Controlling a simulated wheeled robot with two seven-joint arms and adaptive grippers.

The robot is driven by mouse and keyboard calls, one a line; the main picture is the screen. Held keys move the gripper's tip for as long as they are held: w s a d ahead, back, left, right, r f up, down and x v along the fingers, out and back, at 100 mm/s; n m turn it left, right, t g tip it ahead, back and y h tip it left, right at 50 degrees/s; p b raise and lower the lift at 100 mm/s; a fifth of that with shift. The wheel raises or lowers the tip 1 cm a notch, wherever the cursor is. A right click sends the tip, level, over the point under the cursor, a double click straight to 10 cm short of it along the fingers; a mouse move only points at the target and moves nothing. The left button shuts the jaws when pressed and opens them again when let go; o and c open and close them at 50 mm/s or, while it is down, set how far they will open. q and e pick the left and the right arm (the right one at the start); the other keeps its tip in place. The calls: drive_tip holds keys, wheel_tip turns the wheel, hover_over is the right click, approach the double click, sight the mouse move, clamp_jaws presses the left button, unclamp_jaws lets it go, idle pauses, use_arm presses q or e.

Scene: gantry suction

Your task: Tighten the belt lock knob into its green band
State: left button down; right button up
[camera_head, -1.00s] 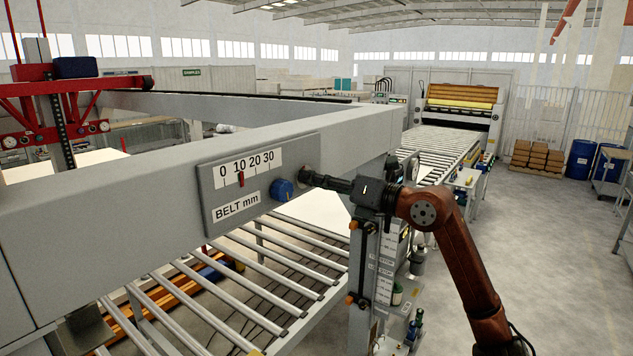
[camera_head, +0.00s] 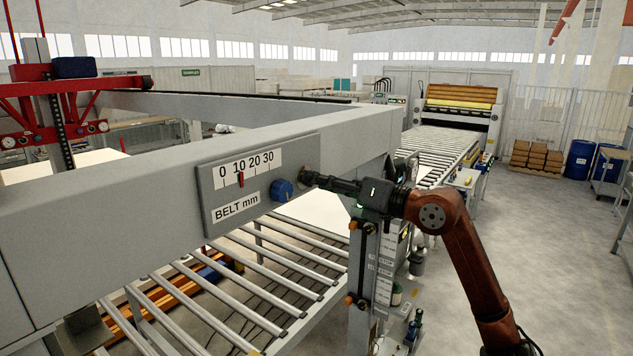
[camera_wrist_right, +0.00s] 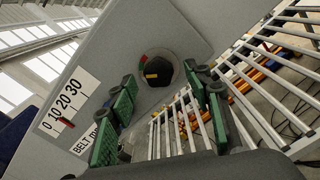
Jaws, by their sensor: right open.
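The belt lock knob (camera_wrist_right: 160,70) is black with a yellow mark and sits in a round collar on the grey belt panel (camera_wrist_right: 185,35). Red and green patches show at the collar's upper left; which band the mark meets is too small to tell. In the head view the knob's place (camera_head: 305,174) is partly behind my right gripper (camera_head: 320,181). The right gripper (camera_wrist_right: 162,95) is open and empty, its green-padded fingers to either side of the knob's line and apart from it. My left gripper is not in view.
The panel carries a blue knob (camera_head: 282,189) and a BELT mm scale (camera_head: 248,168) with a red pointer near 10. The panel is on a grey beam (camera_head: 110,205). A roller conveyor (camera_head: 255,285) lies below, and an upright post (camera_head: 362,265) stands under my right wrist.

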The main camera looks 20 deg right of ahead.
drive_tip(key=v, duration=1)
drive_tip(key=shift+s+d, duration=0.2)
drive_tip(key=w+a+n+t+y+b, duration=0.1)
drive_tip(key=w+a+n+t, duration=0.2)
drive_tip(key=w+a, duration=0.4)
drive_tip(key=shift+w+a+f+n+t+y, duration=0.2)
drive_tip(key=shift+w+n+t+y, duration=0.15)
drive_tip(key=shift+w+t, duration=0.6)
drive_tip(key=shift+w+g, duration=0.25)
drive_tip(key=shift+g, duration=0.1)
